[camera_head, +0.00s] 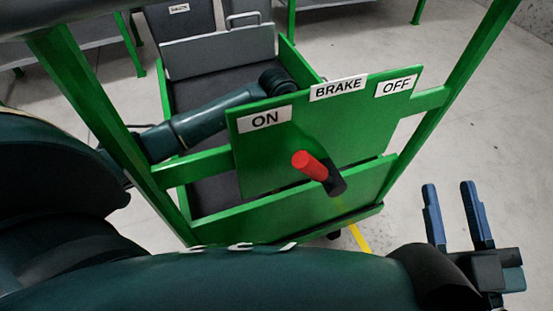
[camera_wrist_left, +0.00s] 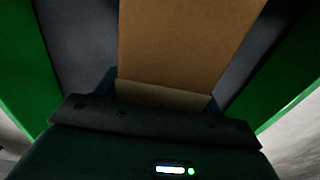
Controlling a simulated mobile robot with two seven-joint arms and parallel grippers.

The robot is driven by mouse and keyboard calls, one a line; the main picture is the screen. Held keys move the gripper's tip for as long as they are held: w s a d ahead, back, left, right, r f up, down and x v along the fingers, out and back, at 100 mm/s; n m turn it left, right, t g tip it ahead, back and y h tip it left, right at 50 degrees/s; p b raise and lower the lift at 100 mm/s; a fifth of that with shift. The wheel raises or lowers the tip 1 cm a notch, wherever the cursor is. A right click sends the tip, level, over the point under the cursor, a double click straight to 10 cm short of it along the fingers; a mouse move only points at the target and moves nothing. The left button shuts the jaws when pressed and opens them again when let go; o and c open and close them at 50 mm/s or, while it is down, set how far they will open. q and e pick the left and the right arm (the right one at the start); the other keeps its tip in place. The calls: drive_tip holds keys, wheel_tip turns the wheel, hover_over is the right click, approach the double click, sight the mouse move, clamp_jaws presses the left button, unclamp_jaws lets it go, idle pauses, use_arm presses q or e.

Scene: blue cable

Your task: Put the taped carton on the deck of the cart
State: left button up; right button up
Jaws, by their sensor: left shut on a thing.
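The brown carton (camera_wrist_left: 185,40) fills the middle of the left wrist view, with a paler strip along its near edge. My left gripper (camera_wrist_left: 160,90) is shut on it, a finger at each side. Dark deck of the cart (camera_wrist_left: 80,45) shows on both sides of the carton; I cannot tell whether they touch. In the head view my left arm reaches over the deck (camera_head: 215,196) of the green cart, and the brake panel hides the gripper and carton. My right gripper (camera_head: 448,187) is open and empty, right of the cart.
The green brake panel (camera_head: 360,120) carries ON, BRAKE and OFF labels and a red-handled lever (camera_head: 310,164), which points toward the ON side. Green uprights (camera_head: 85,100) flank it. A grey panel (camera_head: 220,52) stands at the cart's far end. The floor at right is clear.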

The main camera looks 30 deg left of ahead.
use_arm(q)
wheel_tip(320, 180, down, 3)
drive_tip(key=shift+r+b, duration=0.15)
drive_tip(key=shift+b, duration=0.4)
drive_tip(key=shift+f, duration=0.25)
drive_tip(key=shift+r, duration=0.1)
use_arm(e)
drive_tip(key=shift+w+d+r+n+t+y, duration=0.1)
drive_tip(key=shift+w+r+n+t+y, duration=0.1)
drive_tip(key=shift+r+n+y, duration=0.2)
drive_tip(key=shift+w+r+n+t+y, duration=0.1)
drive_tip(key=shift+r+n+t+y, duration=0.15)
drive_tip(key=shift+r, duration=0.25)
use_arm(q)
drive_tip(key=shift+f, duration=0.2)
drive_tip(key=o, duration=1.4)
drive_tip(key=shift+o, duration=0.2)
use_arm(e)
drive_tip(key=shift+r, duration=0.1)
